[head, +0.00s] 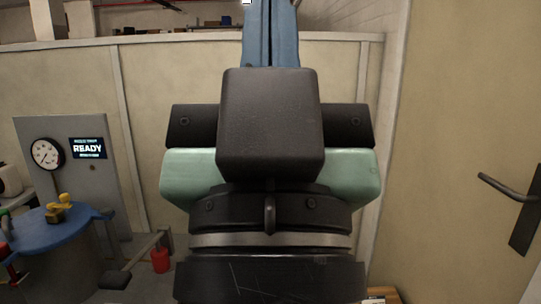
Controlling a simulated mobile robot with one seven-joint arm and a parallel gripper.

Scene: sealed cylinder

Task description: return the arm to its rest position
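My gripper (270,125) fills the middle of the head view, close to the camera and pointing up the picture. It has a black block in front, a mint-green body (190,172) and a dark bolted wrist with a silver ring below. Two blue, finger-like strips (270,40) rise behind the block, side by side with a narrow dark line between them. Their tips run out of the top of the picture. I cannot see whether anything is between them. The rest of my arm is mostly out of view.
At the left, a grey panel (62,200) bears a round gauge (46,153) and a screen (88,149) reading "READY". A red can (160,259) stands beyond. A door with a dark handle (508,187) is at the right.

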